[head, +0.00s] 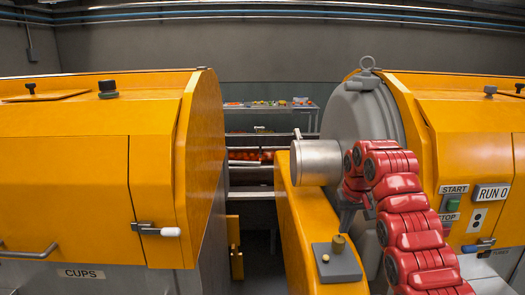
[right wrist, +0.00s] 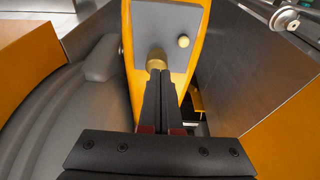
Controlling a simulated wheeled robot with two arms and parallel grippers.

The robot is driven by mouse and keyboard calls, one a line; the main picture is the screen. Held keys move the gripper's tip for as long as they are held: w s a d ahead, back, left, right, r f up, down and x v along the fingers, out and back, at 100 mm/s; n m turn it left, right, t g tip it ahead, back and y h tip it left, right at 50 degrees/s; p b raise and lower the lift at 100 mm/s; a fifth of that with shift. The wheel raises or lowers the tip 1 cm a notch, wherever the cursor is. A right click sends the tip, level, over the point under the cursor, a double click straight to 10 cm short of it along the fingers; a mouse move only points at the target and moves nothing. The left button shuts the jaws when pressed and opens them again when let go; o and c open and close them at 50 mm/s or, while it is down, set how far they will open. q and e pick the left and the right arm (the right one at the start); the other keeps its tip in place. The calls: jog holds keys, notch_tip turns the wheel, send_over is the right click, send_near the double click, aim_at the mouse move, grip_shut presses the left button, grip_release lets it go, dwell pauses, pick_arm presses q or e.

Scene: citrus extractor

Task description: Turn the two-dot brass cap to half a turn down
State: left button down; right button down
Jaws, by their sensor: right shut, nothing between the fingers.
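A brass cap (head: 338,244) stands on a grey plate (head: 343,267) on top of the orange housing in the head view. It also shows in the right wrist view (right wrist: 156,60), just beyond my fingertips. No dots can be made out on it. A small pale brass knob (right wrist: 183,41) sits beside it on the plate. My right gripper (right wrist: 161,74) is shut and empty, its dark fingers together, tips close to the cap; contact cannot be told. In the head view the right gripper (head: 350,208) is partly hidden behind my red arm. My left gripper is not in view.
A metal cylinder (head: 317,162) juts out above the orange housing beside my arm. A large grey round cover (head: 372,112) stands behind it. Orange machine bodies (head: 70,165) flank a narrow gap.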

jog(key=shift+r, duration=0.2)
jog(key=m+h+b, duration=0.2)
jog(key=m, duration=0.4)
send_over(335, 249)
jog(key=s+a, duration=0.1)
jog(key=s, duration=0.1)
jog(key=shift+g, duration=0.3)
notch_tip(335, 249, down, 5)
jog(key=shift+w+f+b, duration=0.1)
jog(key=shift+f+b, duration=0.5)
jog(key=shift+b, duration=0.15)
jog(key=shift+r, duration=0.1)
jog(key=shift+w+d+p, duration=0.1)
jog(key=shift+w+p, duration=0.1)
jog(key=shift+p, duration=0.35)
jog(key=shift+w+d+r+p, duration=0.1)
jog(key=shift+d+r+p, duration=0.05)
jog(key=shift+p, duration=0.35)
